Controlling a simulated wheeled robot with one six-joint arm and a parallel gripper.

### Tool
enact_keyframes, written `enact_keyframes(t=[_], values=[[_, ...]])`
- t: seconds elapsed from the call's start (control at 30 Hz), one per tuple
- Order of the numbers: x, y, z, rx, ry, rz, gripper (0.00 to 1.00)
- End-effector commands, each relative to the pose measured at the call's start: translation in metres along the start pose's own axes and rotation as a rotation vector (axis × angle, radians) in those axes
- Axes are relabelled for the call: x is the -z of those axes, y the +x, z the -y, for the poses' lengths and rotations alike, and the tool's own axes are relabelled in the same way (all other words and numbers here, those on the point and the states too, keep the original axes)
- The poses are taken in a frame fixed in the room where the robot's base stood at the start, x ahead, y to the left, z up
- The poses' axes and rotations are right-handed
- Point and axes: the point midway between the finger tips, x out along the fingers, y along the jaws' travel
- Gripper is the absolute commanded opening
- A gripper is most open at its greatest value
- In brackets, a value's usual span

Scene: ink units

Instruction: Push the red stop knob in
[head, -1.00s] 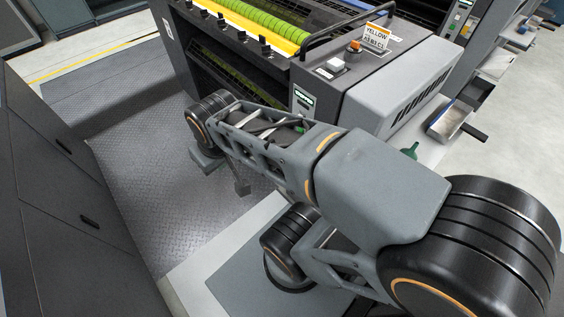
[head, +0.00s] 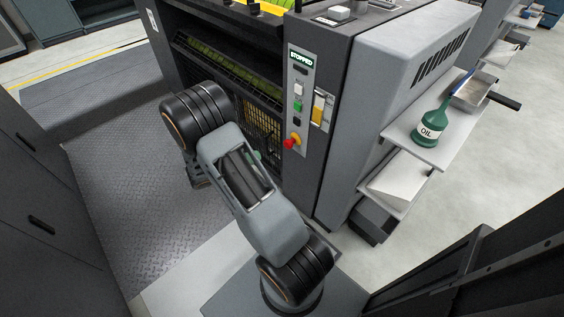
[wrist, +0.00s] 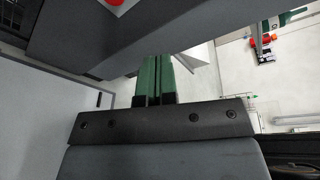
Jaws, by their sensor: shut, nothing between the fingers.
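The red stop knob (head: 292,143) sits low on the light control panel (head: 297,105) on the front of the dark machine in the head view. It stands out from the panel on a yellow base. A red round part (wrist: 115,2), likely the same knob, is cut off by the top edge of the wrist view. My gripper (wrist: 158,62) shows its green fingers shut and empty, below and right of that red part and apart from it. In the head view my arm hides most of the gripper.
A display reading STOPPED (head: 301,58) is above white and green buttons (head: 298,105). A yellow-orange part (head: 318,108) is right of them. The metal floor (head: 120,190) left of my arm is clear.

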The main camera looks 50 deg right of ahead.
Motion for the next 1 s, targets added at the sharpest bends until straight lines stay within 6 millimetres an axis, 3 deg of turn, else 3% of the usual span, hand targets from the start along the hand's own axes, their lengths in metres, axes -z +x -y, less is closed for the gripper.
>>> enact_keyframes(t=[0.03,0.1,0.3,0.77,1.0], values=[[0.008,0.009,-0.03,0.03,-0.102,0.047,0.0],[0.01,0.015,-0.052,0.065,-0.223,0.108,0.0],[0.013,0.022,-0.087,0.128,-0.421,0.208,0.0],[0.013,0.024,-0.092,0.142,-0.462,0.229,0.0],[0.009,0.044,-0.091,0.142,-0.46,0.223,0.0]])
